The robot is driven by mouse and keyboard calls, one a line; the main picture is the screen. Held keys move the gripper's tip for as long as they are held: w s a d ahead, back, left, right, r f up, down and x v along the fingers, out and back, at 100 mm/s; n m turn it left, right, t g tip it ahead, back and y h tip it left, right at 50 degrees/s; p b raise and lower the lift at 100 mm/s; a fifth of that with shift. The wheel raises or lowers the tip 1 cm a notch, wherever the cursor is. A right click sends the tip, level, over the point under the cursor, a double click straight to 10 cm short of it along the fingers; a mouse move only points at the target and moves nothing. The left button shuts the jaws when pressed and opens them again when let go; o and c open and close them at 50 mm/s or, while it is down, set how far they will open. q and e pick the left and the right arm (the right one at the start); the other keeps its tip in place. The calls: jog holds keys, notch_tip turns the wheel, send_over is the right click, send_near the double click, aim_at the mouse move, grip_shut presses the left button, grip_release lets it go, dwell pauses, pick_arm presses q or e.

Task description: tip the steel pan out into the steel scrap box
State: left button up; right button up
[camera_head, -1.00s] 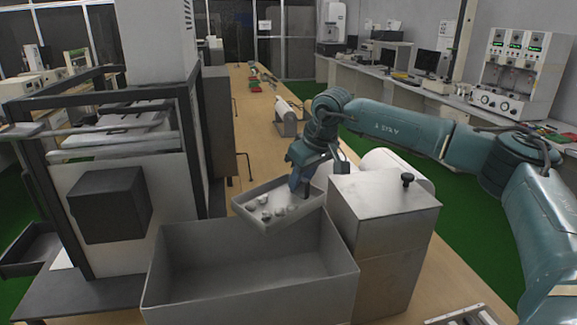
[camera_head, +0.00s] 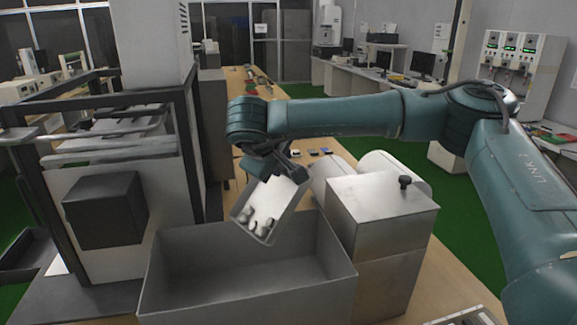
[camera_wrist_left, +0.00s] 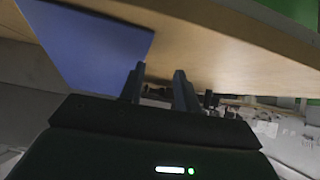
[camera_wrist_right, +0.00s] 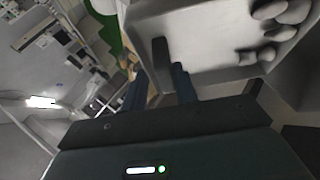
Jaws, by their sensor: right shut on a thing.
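The steel pan (camera_head: 277,199) is a shallow tray tilted steeply above the steel scrap box (camera_head: 217,267). Several pale lumps (camera_head: 262,224) lie gathered at its lower end. My right gripper (camera_head: 290,160) is shut on the pan at its upper end. In the right wrist view my right gripper (camera_wrist_right: 158,88) grips the pan's edge, and the lumps (camera_wrist_right: 275,30) rest against the far wall of the pan (camera_wrist_right: 200,35). The open scrap box looks empty inside, though its near floor is partly hidden. My left gripper (camera_wrist_left: 160,82) is open and empty, shown only in the left wrist view.
A steel cabinet (camera_head: 382,215) with a black knob stands right of the box, with white cylinders (camera_head: 380,165) behind it. A dark-framed machine (camera_head: 110,200) stands at left. The wooden bench (camera_head: 235,85) runs back. A blue panel (camera_wrist_left: 90,45) shows by the left gripper.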

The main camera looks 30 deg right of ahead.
pick_arm(q)
jog(key=shift+f, duration=0.15)
jog(key=shift+w+b, duration=0.1)
jog(key=shift+b, duration=0.25)
jog(key=shift+w+r, duration=0.1)
jog(key=shift+r, duration=0.1)
pick_arm(e)
jog(key=s+a+r+n+t+h, duration=0.1)
jog(key=a+t+h, duration=0.1)
jog(key=a+h, duration=0.2)
jog(key=s+a+n+t+h, duration=0.2)
jog(key=a+h, duration=0.3)
jog(key=a, duration=0.5)
jog(key=shift+s+r+n+t, duration=0.25)
jog(key=shift+r+n+t, duration=0.1)
jog(key=shift+t, duration=0.25)
pick_arm(q)
jog(key=shift+f, duration=0.2)
pick_arm(e)
jog(key=shift+d, duration=0.1)
